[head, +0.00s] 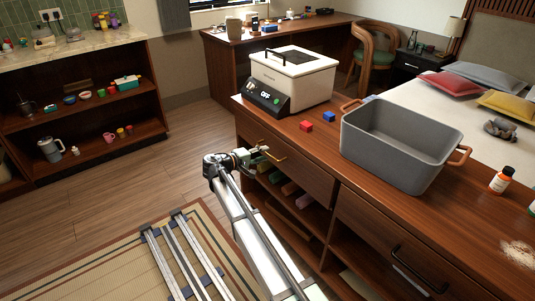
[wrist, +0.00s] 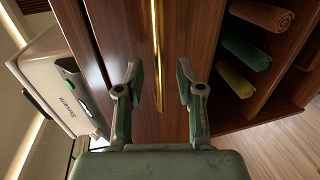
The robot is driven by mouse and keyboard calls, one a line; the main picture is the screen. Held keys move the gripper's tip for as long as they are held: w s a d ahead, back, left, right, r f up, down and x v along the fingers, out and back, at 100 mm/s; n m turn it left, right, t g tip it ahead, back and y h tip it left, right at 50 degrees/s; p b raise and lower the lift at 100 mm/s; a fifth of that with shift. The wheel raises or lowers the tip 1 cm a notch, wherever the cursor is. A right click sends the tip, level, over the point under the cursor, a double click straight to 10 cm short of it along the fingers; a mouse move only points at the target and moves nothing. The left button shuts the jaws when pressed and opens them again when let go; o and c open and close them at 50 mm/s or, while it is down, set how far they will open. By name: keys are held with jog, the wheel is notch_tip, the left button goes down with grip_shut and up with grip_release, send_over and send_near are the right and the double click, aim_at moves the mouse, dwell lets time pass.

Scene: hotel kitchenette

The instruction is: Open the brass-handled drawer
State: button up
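The brass handle (head: 271,151) is a slim bar on the wooden drawer front (head: 306,178) at the left of the long cabinet. The drawer looks closed. My gripper (head: 257,156) is at the left end of this handle in the head view. In the wrist view, my gripper (wrist: 159,82) is open, with one finger on each side of the brass handle (wrist: 158,50). The handle runs up the picture between the fingers, with clear gaps on both sides. I cannot tell how deep the fingertips reach around it.
A second drawer has a black handle (head: 414,270). Rolled towels (head: 290,188) lie on the open shelf below the brass-handled drawer. A grey bin (head: 400,145) and a white appliance (head: 293,75) stand on the cabinet top. The floor to the left (head: 130,180) is free.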

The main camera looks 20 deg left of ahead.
jog(key=shift+x, duration=1.45)
grip_shut()
